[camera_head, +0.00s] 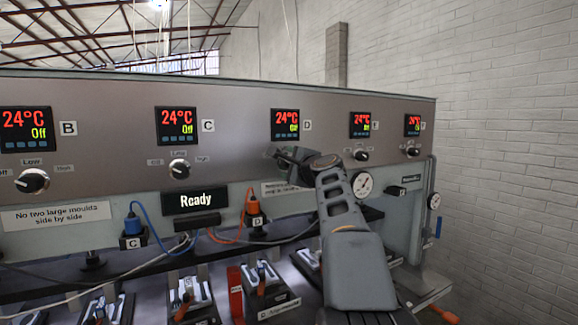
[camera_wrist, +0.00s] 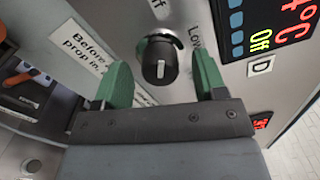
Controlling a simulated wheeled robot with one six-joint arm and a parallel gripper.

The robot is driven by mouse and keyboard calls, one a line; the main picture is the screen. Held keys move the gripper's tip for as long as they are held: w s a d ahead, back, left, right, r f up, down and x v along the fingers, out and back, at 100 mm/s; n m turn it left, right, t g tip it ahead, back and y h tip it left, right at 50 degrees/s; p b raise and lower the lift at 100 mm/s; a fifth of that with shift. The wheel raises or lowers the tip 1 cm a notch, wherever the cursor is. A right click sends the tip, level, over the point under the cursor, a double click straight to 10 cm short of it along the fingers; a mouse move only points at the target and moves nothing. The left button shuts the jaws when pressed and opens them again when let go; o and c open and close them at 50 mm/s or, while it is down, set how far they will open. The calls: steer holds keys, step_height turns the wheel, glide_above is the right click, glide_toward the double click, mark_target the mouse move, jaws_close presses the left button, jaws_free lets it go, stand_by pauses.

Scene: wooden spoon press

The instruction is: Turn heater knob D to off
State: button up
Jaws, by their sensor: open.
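Heater knob D (camera_wrist: 157,62) is a black round knob with a white pointer mark, on the grey panel in the wrist view. The mark shows on the knob's lower part in that picture. My gripper (camera_wrist: 163,78) is open, with one green finger to the left of the knob and one to the right, and gaps show on both sides. In the head view my gripper (camera_head: 284,154) is at the panel below display D (camera_head: 285,124) and hides the knob. That display reads 24°C in red and Off in green.
Other heater knobs, such as knob C (camera_head: 179,169) and knob B (camera_head: 33,181), stick out along the panel. A round gauge (camera_head: 362,184) lies right of my gripper. Orange plug D (camera_head: 254,207) and its cable hang below left. Moulds (camera_head: 187,294) stand beneath.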

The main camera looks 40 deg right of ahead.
steer(key=s+a+b, duration=0.1)
steer(key=s+b, duration=0.2)
steer(key=s, duration=0.9)
steer(key=shift+s+a, duration=0.15)
steer(key=shift+a, duration=0.2)
